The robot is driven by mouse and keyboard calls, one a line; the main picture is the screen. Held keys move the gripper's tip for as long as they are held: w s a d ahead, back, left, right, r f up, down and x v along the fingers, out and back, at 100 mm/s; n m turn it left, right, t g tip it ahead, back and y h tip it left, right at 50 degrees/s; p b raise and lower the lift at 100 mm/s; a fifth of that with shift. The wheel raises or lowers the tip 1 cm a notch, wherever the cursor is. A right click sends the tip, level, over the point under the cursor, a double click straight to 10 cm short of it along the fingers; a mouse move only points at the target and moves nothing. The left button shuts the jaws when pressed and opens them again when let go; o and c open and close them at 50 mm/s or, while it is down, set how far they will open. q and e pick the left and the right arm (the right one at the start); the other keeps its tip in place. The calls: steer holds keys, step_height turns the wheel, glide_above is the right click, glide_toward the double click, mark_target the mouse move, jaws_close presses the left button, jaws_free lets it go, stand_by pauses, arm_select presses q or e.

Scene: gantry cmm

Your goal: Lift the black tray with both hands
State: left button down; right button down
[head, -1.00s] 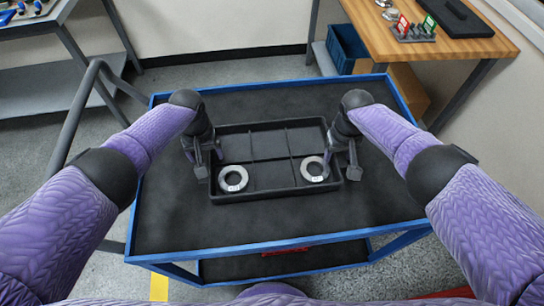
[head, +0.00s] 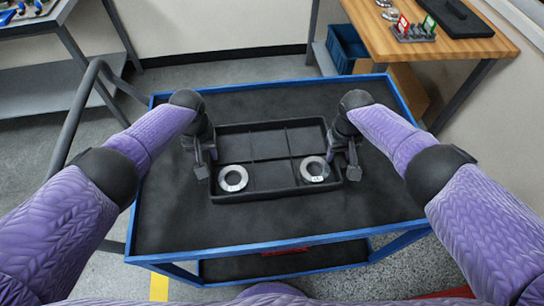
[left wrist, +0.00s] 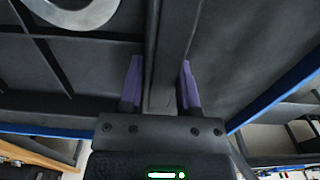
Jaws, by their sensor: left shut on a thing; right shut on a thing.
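The black tray (head: 270,178) sits over the middle of the blue-edged cart, with low walls and thin dividers. Two silver rings lie in its front compartments, a left ring (head: 233,178) and a right ring (head: 314,169). My left gripper (head: 206,170) is at the tray's left end, shut on its wall. In the left wrist view the purple fingers (left wrist: 160,88) stand on either side of that wall. My right gripper (head: 349,168) is at the tray's right end, shut on the tray; its fingertips are partly hidden. I cannot tell whether the tray touches the cart top.
The cart (head: 160,222) has a dark top with free room around the tray. A wooden table (head: 460,55) with small parts stands at the back right, a blue bin (head: 345,45) beside it. A grey bench (head: 60,85) stands at the back left.

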arm_select(q)
steer(key=shift+r, duration=0.1)
arm_select(e)
steer(key=shift+r, duration=0.1)
